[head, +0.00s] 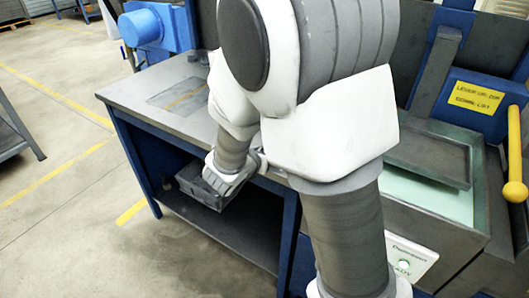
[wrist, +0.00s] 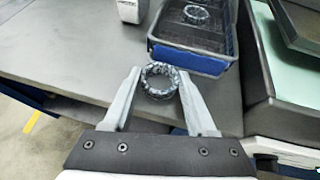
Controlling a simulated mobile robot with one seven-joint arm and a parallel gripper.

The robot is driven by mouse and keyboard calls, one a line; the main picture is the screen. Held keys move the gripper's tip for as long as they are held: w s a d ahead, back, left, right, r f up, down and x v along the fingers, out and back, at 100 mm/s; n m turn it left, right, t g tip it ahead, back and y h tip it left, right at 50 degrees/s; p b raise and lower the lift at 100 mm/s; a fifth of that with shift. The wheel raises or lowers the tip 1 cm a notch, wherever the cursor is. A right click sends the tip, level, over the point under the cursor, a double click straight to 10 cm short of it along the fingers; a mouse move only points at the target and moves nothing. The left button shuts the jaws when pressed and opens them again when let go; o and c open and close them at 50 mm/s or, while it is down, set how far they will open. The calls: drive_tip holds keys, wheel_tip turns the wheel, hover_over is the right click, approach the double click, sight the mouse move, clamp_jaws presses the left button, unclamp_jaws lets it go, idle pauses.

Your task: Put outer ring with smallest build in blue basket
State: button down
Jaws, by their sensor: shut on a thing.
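My gripper (wrist: 160,76) is shut on a dark, speckled metal ring (wrist: 160,91), with a fingertip at each side of it. The ring's open middle faces the wrist camera. In the wrist view, just beyond the ring, is a dark basket with a blue front wall, the blue basket (wrist: 200,62). Another ring (wrist: 195,13) lies inside it towards the far end. The held ring appears close in front of the basket's near wall, outside it. In the head view my arm hides the basket, and the held ring cannot be made out.
The grey worktable (head: 137,92) has bare room at its left; it also shows in the wrist view (wrist: 65,45). A machine with a pale green tray (head: 455,204) stands to the right. A yellow-knobbed lever (head: 515,150) and blue housing (head: 150,27) rise nearby.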

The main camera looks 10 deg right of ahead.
drive_tip(key=shift+f, duration=0.2)
drive_tip(key=shift+c, duration=1)
unclamp_jaws()
drive_tip(key=shift+r, duration=0.1)
